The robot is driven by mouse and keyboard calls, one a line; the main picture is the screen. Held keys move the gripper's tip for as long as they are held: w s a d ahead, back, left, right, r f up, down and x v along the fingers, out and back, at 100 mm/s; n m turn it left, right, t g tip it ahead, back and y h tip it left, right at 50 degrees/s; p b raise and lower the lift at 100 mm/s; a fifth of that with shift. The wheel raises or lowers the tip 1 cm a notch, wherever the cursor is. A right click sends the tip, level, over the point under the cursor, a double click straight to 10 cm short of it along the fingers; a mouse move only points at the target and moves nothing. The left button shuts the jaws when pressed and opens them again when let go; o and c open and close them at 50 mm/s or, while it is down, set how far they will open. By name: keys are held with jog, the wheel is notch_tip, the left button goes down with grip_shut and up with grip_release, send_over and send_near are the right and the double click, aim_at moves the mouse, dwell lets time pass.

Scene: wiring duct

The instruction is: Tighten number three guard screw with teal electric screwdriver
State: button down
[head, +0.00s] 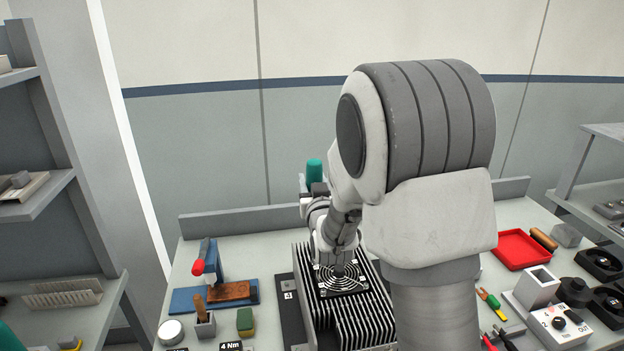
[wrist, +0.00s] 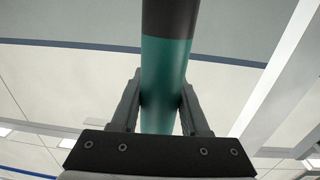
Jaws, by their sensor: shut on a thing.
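The teal electric screwdriver (head: 314,171) stands roughly upright above the back of the bench in the head view, beyond my arm. In the wrist view its teal body (wrist: 165,80) with a dark section above runs between my fingers. My gripper (wrist: 160,105) is shut on it, one finger on each side. The fan guard (head: 355,284), round with concentric rings, sits on a black finned heat sink (head: 352,316). My arm partly covers both. The screwdriver's tip is hidden, and I cannot make out which guard screw is number three.
Left of the heat sink are a blue stand with a red knob (head: 198,267), a green-yellow block (head: 245,321) and a round tin (head: 171,331). At right are a red tray (head: 521,250), a white control box (head: 560,326) and black fans. Shelves flank the bench.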

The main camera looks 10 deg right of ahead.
jog(key=shift+b, duration=0.45)
notch_tip(320, 180, down, 5)
jog(key=b, duration=0.6)
jog(key=shift+b, duration=1.1)
dwell(0.8)
jog(key=shift+s+f+b, duration=0.1)
jog(key=shift+f+b, duration=0.9)
jog(key=shift+b, duration=0.1)
dwell(1.0)
jog(key=shift+f+b, duration=0.15)
jog(key=shift+b, duration=0.8)
dwell(0.4)
notch_tip(320, 180, up, 6)
jog(key=p, duration=0.2)
jog(key=shift+r, duration=0.2)
dwell(0.4)
